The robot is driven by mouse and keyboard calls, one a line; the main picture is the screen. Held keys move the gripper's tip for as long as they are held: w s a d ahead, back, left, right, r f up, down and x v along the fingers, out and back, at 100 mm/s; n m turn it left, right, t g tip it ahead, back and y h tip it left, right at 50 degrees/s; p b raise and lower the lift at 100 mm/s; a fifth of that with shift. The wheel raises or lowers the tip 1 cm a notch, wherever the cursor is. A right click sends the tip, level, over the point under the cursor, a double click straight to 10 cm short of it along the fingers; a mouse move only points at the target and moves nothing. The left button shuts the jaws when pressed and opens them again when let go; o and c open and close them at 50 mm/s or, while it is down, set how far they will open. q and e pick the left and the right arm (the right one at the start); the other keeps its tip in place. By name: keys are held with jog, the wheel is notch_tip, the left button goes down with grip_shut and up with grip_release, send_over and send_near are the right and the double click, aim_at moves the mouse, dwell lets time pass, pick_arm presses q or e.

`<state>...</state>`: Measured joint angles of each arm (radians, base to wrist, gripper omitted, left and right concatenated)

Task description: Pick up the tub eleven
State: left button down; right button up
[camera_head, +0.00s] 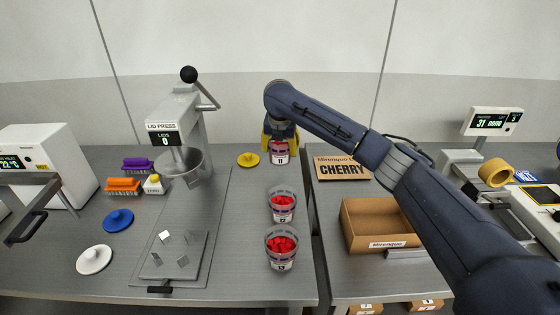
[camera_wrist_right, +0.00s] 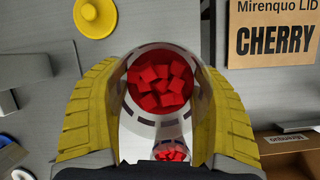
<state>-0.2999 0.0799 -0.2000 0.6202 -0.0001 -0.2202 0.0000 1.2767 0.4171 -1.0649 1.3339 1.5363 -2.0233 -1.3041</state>
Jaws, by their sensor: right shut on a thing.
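Tub eleven (camera_head: 279,157) is a clear tub of red cubes with a white label reading 11, at the back of the left table in the head view. My right gripper (camera_head: 280,135) is shut on it from above, its yellow fingers on both sides. In the right wrist view the tub (camera_wrist_right: 160,85) sits between the two yellow fingers of my right gripper (camera_wrist_right: 158,100). I cannot tell whether its base touches the table. My left gripper is not in view.
Two similar tubs stand nearer, a middle one (camera_head: 282,207) and a front one (camera_head: 281,250). A yellow lid (camera_head: 248,160) lies left of tub eleven. The lid press (camera_head: 180,130) stands further left.

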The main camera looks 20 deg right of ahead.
notch_tip(320, 180, up, 11)
jog(key=shift+r, duration=0.2)
dwell(0.8)
